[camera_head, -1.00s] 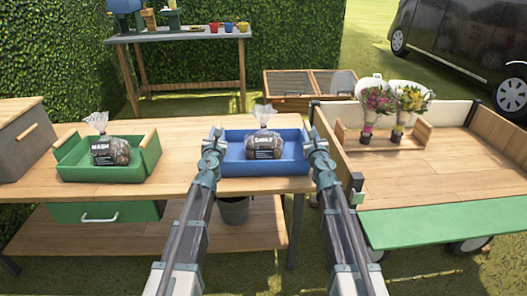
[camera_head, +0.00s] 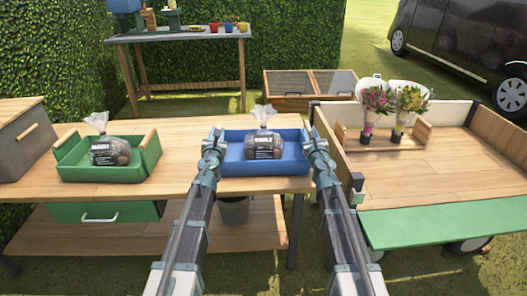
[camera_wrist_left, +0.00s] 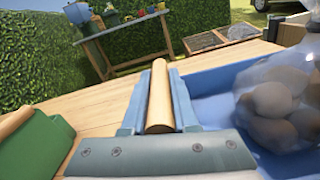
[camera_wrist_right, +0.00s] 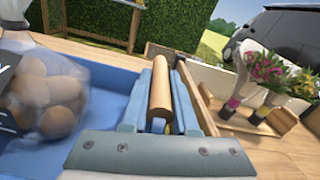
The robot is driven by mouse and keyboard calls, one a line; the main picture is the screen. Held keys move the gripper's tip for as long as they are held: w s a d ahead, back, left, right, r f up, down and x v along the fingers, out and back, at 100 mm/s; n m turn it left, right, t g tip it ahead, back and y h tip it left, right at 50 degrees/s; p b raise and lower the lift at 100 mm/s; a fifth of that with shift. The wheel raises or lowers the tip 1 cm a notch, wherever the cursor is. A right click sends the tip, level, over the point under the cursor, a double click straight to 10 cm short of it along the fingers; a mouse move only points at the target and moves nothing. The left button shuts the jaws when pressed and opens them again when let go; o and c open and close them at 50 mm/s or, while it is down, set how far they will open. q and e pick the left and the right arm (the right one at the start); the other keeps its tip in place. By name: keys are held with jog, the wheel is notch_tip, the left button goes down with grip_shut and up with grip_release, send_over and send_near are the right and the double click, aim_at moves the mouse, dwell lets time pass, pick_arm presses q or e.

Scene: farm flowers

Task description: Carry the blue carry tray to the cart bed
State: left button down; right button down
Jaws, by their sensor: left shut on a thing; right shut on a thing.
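The blue carry tray (camera_head: 235,168) is at the right end of the wooden table, with a labelled bag of potatoes (camera_head: 263,146) in it. My left gripper (camera_head: 215,143) is shut on the tray's left wooden handle (camera_wrist_left: 160,95). My right gripper (camera_head: 312,143) is shut on its right wooden handle (camera_wrist_right: 160,88). I cannot tell whether the tray touches the tabletop. The cart bed (camera_head: 430,183) is to the right of the table, beyond my right arm.
A green tray (camera_head: 75,170) with another bag stands left on the table (camera_head: 185,150). A wooden caddy (camera_head: 435,135) with two wrapped bouquets sits at the back left of the cart bed. The cart's side wall (camera_head: 325,135) stands between table and bed. The bed's front is clear.

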pick_arm(q)
jog(key=shift+r, duration=0.1)
dwell(0.3)
